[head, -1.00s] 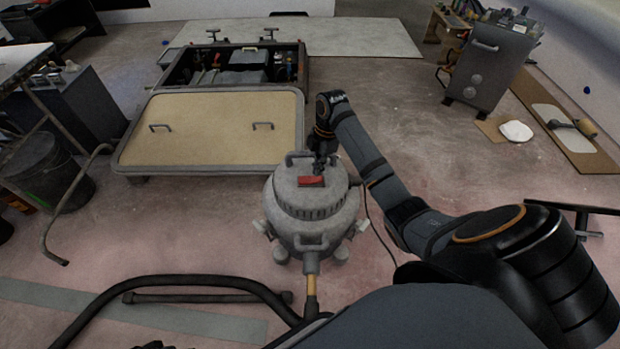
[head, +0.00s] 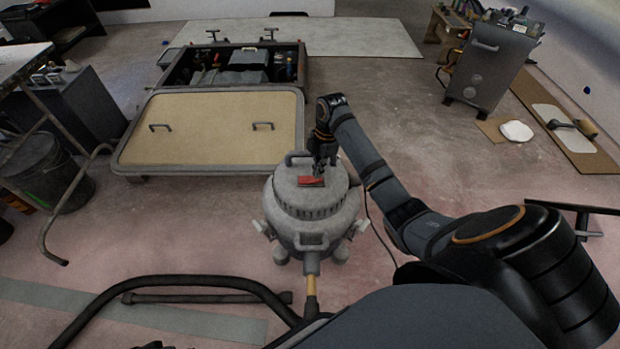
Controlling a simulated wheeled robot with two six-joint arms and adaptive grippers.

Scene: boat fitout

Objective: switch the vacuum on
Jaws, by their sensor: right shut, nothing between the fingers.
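The vacuum (head: 306,222) is a grey drum on casters standing upright on the floor in front of me. A red switch (head: 311,181) sits on its lid. My right gripper (head: 318,175) is shut and empty, pointing down over the lid right at the red switch. It looks to be touching the switch or just above it; I cannot tell which. The gripper hides part of the switch and part of the lid handle (head: 296,158). My left gripper is not in view.
A dark hose (head: 190,283) curves along the floor at front left. A tan hatch panel (head: 215,135) lies behind the vacuum, with an open equipment bay (head: 240,68) beyond. A grey cabinet (head: 490,65) stands at back right. The floor right of the vacuum is mostly clear.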

